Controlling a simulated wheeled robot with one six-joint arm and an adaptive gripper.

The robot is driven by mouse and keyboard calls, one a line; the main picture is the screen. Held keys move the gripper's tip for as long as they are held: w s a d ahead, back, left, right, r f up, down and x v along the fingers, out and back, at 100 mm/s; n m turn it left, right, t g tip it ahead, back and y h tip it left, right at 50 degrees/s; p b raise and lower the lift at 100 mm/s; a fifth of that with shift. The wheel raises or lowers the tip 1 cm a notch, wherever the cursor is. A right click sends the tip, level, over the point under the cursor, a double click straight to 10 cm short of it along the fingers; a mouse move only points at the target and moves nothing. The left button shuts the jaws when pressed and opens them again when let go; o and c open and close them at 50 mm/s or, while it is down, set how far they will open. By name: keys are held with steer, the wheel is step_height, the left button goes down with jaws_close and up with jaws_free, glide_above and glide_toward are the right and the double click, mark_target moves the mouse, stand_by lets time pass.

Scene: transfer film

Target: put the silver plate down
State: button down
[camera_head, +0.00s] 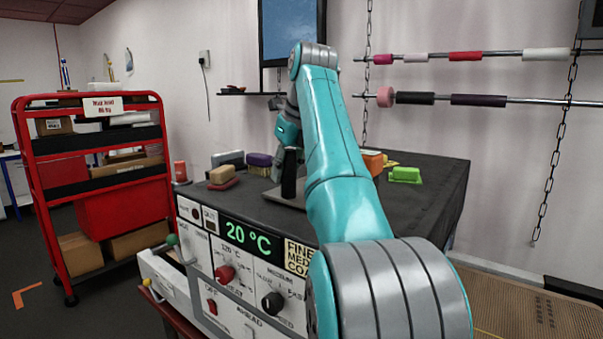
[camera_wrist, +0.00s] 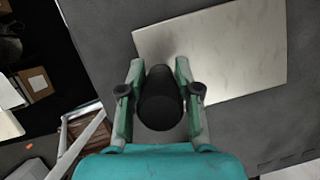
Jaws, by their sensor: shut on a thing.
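The silver plate (camera_wrist: 225,45) is a flat pale metal sheet, seen from above in the wrist view beyond my fingers. A dark upright cylinder-shaped handle (camera_wrist: 160,103) stands at its near edge. My gripper (camera_wrist: 160,80) is shut on this handle, one finger on each side. In the head view the handle (camera_head: 289,172) rises from the plate (camera_head: 284,195), at the dark bench top; my arm hides the plate's right part. I cannot tell whether the plate touches the bench top or hangs just above it.
A control panel (camera_head: 247,250) fronts the bench. A red cart (camera_head: 95,165) stands left.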

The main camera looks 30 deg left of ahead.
steer(key=shift+f, duration=0.2)
steer(key=c, duration=0.8)
jaws_free()
steer(key=shift+d+f, duration=0.1)
steer(key=v, duration=1.2)
steer(key=shift+w, duration=0.1)
